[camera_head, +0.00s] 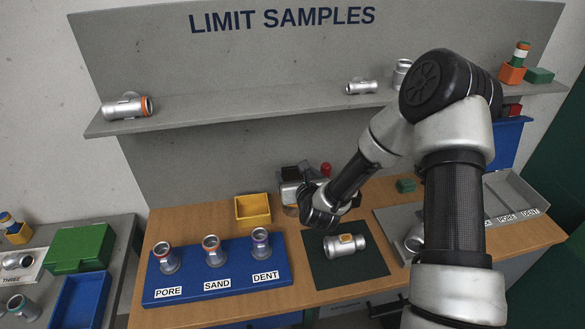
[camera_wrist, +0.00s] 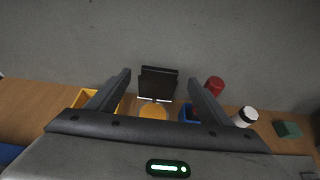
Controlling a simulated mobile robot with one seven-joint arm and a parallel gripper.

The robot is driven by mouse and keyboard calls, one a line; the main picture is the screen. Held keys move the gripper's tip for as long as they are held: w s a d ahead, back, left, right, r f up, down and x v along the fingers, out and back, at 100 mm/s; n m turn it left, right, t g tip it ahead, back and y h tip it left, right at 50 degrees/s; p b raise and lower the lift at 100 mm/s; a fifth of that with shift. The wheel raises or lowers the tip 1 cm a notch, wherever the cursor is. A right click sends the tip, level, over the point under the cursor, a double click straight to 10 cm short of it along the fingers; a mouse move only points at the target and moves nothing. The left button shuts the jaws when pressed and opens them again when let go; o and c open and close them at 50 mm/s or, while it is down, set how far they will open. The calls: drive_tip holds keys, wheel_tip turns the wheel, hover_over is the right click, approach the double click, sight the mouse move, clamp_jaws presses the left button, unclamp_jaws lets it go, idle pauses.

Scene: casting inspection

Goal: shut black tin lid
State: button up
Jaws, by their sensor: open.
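The black tin lid (camera_wrist: 158,84) stands raised at the back of the wooden table, near the grey wall panel, in the wrist view. In the head view a small dark panel (camera_head: 290,173), likely the same lid, shows behind my gripper. My gripper (camera_wrist: 162,92) is open and empty. Its fingers lie either side of the lid in the wrist picture, with no contact visible. In the head view my gripper (camera_head: 318,216) hides most of the tin.
A yellow bin (camera_head: 253,209) stands left of my gripper. A red-topped item (camera_wrist: 214,88), a white bottle (camera_wrist: 245,118) and a green block (camera_wrist: 288,130) stand to the right. A metal fitting (camera_head: 345,245) lies on a dark mat in front. The sample shelf (camera_head: 250,108) overhangs behind.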

sight(293, 169)
drive_tip(key=x, duration=0.6)
drive_tip(key=shift+w+a+f, duration=0.1)
drive_tip(key=shift+w+f, duration=0.1)
drive_tip(key=shift+w, duration=0.05)
drive_tip(key=c, duration=1.5)
